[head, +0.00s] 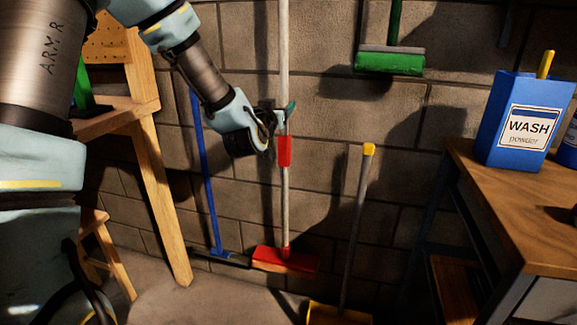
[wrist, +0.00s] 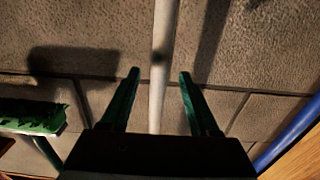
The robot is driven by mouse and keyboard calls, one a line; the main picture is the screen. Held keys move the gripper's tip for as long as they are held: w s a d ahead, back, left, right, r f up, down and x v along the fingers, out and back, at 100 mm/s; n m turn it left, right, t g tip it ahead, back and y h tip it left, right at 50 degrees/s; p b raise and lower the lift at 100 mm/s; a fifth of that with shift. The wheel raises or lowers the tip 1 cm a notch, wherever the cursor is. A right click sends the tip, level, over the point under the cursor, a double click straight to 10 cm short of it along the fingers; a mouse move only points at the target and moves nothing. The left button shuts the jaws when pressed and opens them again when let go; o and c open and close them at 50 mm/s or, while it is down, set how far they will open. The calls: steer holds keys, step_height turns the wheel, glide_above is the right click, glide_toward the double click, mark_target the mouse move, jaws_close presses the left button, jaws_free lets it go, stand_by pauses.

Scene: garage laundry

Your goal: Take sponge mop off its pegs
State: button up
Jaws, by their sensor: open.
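A pole-handled tool with a pale handle (head: 284,205), a red sleeve (head: 285,151) and a red head with a tan underside (head: 285,260) stands upright along the block wall. It may be the sponge mop; its pegs do not show clearly. My gripper (head: 281,117) is at this handle, just above the red sleeve. In the wrist view the pale handle (wrist: 161,50) runs between the two green fingers of my open gripper (wrist: 160,74), with a gap on each side. A green-headed tool (head: 390,62) hangs higher on the wall, to the right.
A blue-handled tool (head: 207,175) stands left of the pale handle. A yellow-tipped handle with a yellow pan (head: 338,313) stands to the right. A wooden stand (head: 160,190) is at left. A workbench (head: 515,205) with a blue wash powder box (head: 520,120) is at right.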

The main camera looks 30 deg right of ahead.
mark_target(288, 99)
steer(key=p+x, duration=0.1)
steer(key=x, duration=0.6)
steer(key=shift+w+d+f, duration=0.1)
steer(key=shift+d, duration=0.05)
jaws_close()
stand_by(0.3)
stand_by(1.0)
